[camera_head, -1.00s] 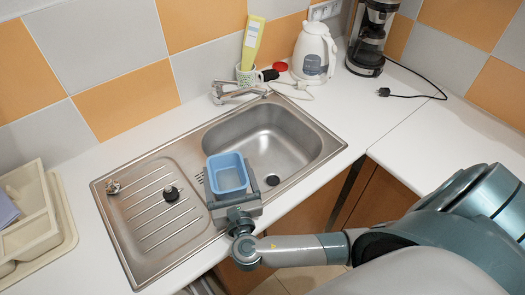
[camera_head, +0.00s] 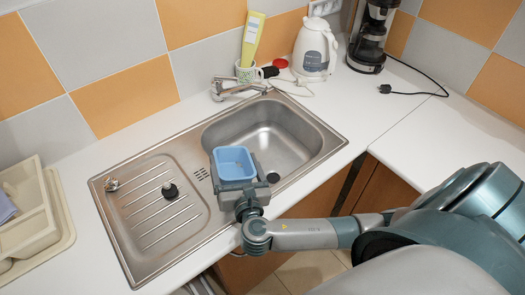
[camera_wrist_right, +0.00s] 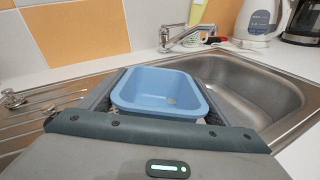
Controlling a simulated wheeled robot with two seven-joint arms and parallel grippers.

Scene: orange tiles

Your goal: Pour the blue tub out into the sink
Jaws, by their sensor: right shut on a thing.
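The blue tub (camera_head: 234,164) is a small open rectangular container. My right gripper (camera_head: 238,180) is shut on it and holds it roughly upright over the near left edge of the sink basin. In the right wrist view the tub (camera_wrist_right: 165,90) sits between the two fingers, and its inside shows a small pale spot on the floor. The sink (camera_head: 285,140) is a steel basin with a ribbed drainboard to its left; its bowl also shows in the right wrist view (camera_wrist_right: 255,95). My left gripper is not in view.
A faucet (camera_head: 238,90) stands behind the basin. A black stopper (camera_head: 170,191) and a small metal piece (camera_head: 112,184) are on the drainboard. A cup with a yellow bottle (camera_head: 252,40), a white kettle (camera_head: 314,48) and a coffee maker (camera_head: 370,35) stand behind. A cream tray (camera_head: 35,215) is at left.

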